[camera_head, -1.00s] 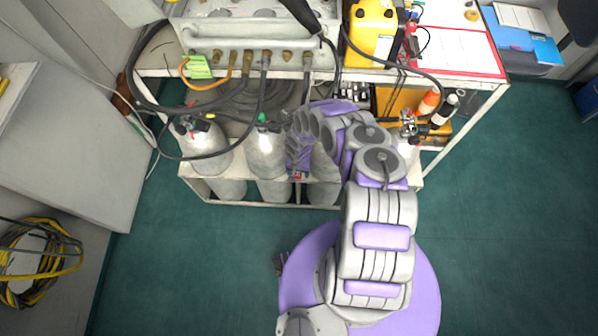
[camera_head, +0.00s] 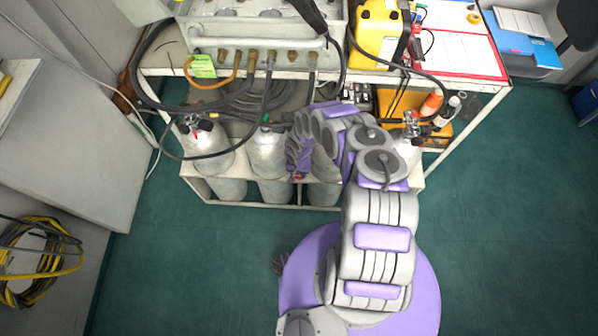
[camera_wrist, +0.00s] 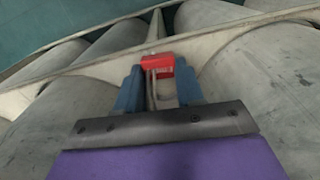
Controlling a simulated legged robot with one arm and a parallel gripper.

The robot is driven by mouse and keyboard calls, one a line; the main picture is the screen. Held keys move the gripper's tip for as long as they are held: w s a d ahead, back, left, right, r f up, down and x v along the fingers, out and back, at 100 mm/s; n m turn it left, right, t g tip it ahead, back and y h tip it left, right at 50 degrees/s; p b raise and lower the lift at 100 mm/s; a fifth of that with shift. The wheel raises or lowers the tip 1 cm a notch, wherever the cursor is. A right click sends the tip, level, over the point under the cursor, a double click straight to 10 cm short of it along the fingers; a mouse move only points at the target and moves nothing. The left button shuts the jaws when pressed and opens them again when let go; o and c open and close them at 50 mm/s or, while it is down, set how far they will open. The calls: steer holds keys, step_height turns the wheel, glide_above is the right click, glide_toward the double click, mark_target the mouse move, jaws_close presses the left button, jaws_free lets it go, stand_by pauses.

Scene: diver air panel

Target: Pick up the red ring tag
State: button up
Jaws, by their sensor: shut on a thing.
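The red ring tag (camera_wrist: 158,63) shows in the wrist view between the blue fingertips of my gripper (camera_wrist: 157,88), with a thin loop below it. The fingers are shut on it. Behind it are the pale rack rail and grey cylinders. In the head view only a small bit of the red tag (camera_head: 298,177) shows at the end of my gripper (camera_head: 297,168), in front of the rack. The arm hides most of the rest there. Whether the tag touches the rail I cannot tell.
Grey cylinders (camera_head: 267,153) stand in a white rack (camera_head: 262,205) around my gripper. Black hoses (camera_head: 160,105) hang from the panel (camera_head: 262,57) above. A yellow case (camera_head: 378,35) stands on the bench. The green floor (camera_head: 500,220) on the right is clear.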

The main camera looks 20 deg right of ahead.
steer(key=shift+d, duration=0.15)
steer(key=shift+d+r, duration=0.25)
steer(key=shift+r, duration=0.45)
step_height(320, 180, up, 26)
steer(key=p, duration=1.3)
steer(key=shift+a+r+p, duration=0.2)
steer(key=shift+r+p, duration=0.05)
steer(key=shift+p, duration=0.15)
